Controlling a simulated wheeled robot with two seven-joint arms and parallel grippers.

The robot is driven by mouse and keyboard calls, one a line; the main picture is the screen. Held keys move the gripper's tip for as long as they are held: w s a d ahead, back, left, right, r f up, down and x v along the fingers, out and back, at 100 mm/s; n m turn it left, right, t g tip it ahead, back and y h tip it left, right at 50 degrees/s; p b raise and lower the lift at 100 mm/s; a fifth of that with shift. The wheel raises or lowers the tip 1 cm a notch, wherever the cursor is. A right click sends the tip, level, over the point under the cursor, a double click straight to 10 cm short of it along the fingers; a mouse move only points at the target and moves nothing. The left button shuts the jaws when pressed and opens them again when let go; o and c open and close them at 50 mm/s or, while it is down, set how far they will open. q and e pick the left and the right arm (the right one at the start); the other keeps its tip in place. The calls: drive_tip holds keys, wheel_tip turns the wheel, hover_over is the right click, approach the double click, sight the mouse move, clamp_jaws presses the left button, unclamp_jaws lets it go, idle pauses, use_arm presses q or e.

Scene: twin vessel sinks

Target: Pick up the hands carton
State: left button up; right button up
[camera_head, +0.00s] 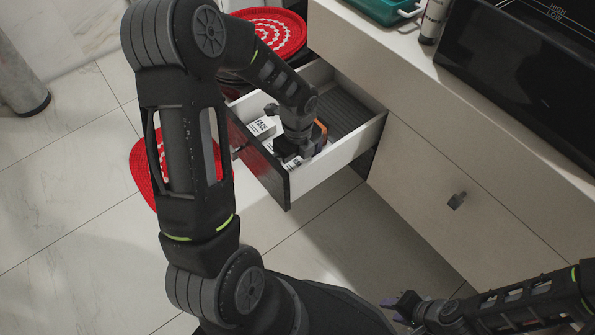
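An open drawer (334,166) holds small cartons. A white carton (262,126) with dark print that seems to read "FACE" lies near its left side. Another white carton with black print (291,162) lies near the drawer front, partly hidden under my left gripper (288,148); I cannot read its label, so I cannot tell if it is the hands carton. My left gripper reaches down into the drawer among the cartons. Its fingertips are hidden, so its opening and grip are unclear. My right gripper (395,307) is at the bottom right, away from the drawer, its fingers apart and empty.
An orange-edged item (321,133) sits beside my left gripper in the drawer. The drawer's back part (345,105) is clear. The counter (400,50) above carries a teal tray (385,8), a bottle (434,20) and a black appliance (520,70). A red round stool seat (270,30) stands behind.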

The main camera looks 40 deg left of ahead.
use_arm(q)
drive_tip(key=shift+c, duration=0.6)
drive_tip(key=c, duration=1.4)
